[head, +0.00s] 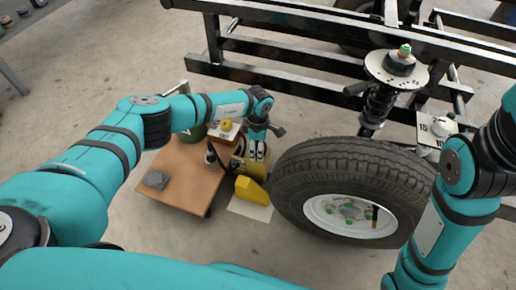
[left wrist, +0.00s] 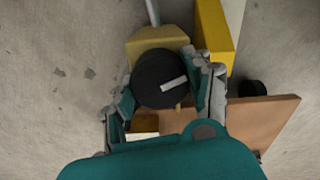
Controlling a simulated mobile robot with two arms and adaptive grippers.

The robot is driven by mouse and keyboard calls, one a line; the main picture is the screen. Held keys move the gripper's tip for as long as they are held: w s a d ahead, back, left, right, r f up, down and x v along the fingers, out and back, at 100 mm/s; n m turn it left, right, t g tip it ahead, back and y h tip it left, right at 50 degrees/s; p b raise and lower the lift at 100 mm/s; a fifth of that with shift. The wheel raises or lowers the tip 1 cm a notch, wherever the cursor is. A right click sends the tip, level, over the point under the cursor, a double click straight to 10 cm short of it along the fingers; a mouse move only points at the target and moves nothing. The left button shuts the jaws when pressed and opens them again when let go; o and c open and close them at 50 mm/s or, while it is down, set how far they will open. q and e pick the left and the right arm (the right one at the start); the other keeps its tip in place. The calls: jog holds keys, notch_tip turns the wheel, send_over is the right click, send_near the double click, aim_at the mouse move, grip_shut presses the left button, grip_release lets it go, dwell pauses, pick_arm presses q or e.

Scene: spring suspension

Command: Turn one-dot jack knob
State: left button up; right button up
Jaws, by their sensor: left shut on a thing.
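A round black knob (left wrist: 161,80) with one white bar mark on its face sits in front of a dull yellow jack body (left wrist: 158,42). No dot can be made out on it. My left gripper (left wrist: 165,85) is shut on the knob, with one finger on each side of it. In the head view my left gripper (head: 256,152) points down beside the tyre, and its fingers hide the knob there. Part of the yellow jack (head: 237,163) shows next to the fingers. My right arm shows at the right edge, but its gripper is not seen.
A bright yellow block (head: 252,191) lies on a white sheet (head: 250,210) just below the gripper. A large tyre (head: 300,165) stands close on the right. A brown table (head: 180,190) is on the left. A black frame (head: 290,60) and a spring strut (head: 378,103) are behind.

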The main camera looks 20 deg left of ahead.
pick_arm(q)
jog(key=shift+m, duration=0.3)
jog(key=o, duration=1.2)
notch_tip(320, 180, up, 12)
